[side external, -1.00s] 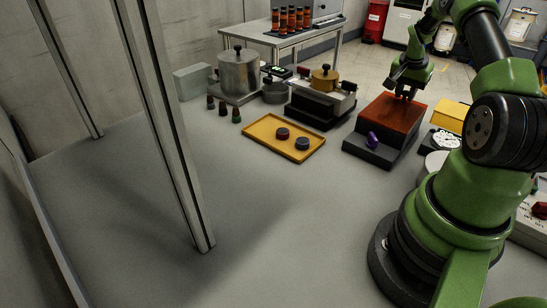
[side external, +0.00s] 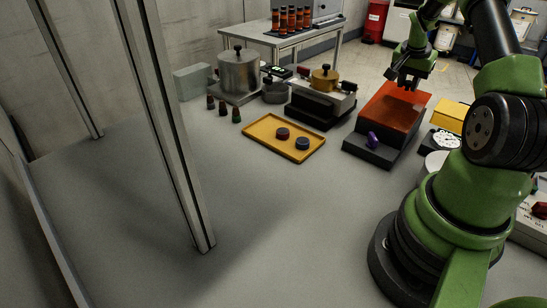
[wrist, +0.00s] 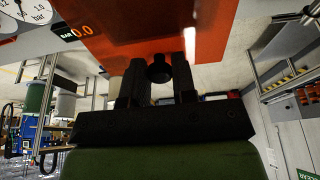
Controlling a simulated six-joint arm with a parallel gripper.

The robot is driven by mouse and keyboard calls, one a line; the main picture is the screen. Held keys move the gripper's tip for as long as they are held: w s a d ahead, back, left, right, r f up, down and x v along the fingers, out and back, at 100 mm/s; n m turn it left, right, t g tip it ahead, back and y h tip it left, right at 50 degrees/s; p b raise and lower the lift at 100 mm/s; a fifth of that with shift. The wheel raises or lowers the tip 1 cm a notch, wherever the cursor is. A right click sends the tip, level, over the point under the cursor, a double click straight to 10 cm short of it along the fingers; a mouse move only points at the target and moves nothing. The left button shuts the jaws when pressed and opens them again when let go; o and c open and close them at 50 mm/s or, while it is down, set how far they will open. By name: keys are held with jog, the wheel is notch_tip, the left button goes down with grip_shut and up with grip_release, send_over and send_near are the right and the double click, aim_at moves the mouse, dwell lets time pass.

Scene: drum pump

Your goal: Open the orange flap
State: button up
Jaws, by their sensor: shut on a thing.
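The orange flap (side external: 395,108) lies on top of a dark box (side external: 372,153) at the right of the table. Its far edge is raised and its near edge sits low by the box front. My gripper (side external: 405,86) is at the raised far edge. In the wrist view the flap (wrist: 120,28) fills the top middle, and my gripper (wrist: 158,72) is shut on a dark round knob (wrist: 160,69) at its edge. How far the flap stands off the box is partly hidden.
A purple knob (side external: 373,138) is on the box front. A yellow tray (side external: 262,138) with two round pieces lies to the left. A black device with a brass pot (side external: 325,78) stands behind. A yellow box (side external: 453,115) and round gauge (side external: 446,139) are close on the right. The front table is clear.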

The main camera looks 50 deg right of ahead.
jog(key=shift+r, duration=0.6)
jog(key=shift+r, duration=0.1)
jog(key=shift+a+r+h, duration=0.25)
jog(key=shift+r+h, duration=0.05)
jog(key=shift+r, duration=0.1)
jog(key=shift+a+r, duration=0.4)
jog(key=shift+a, duration=0.1)
jog(key=shift+a+r, duration=0.65)
jog(key=shift+a, duration=0.2)
jog(key=shift+r+h, duration=0.1)
jog(key=shift+h, duration=0.2)
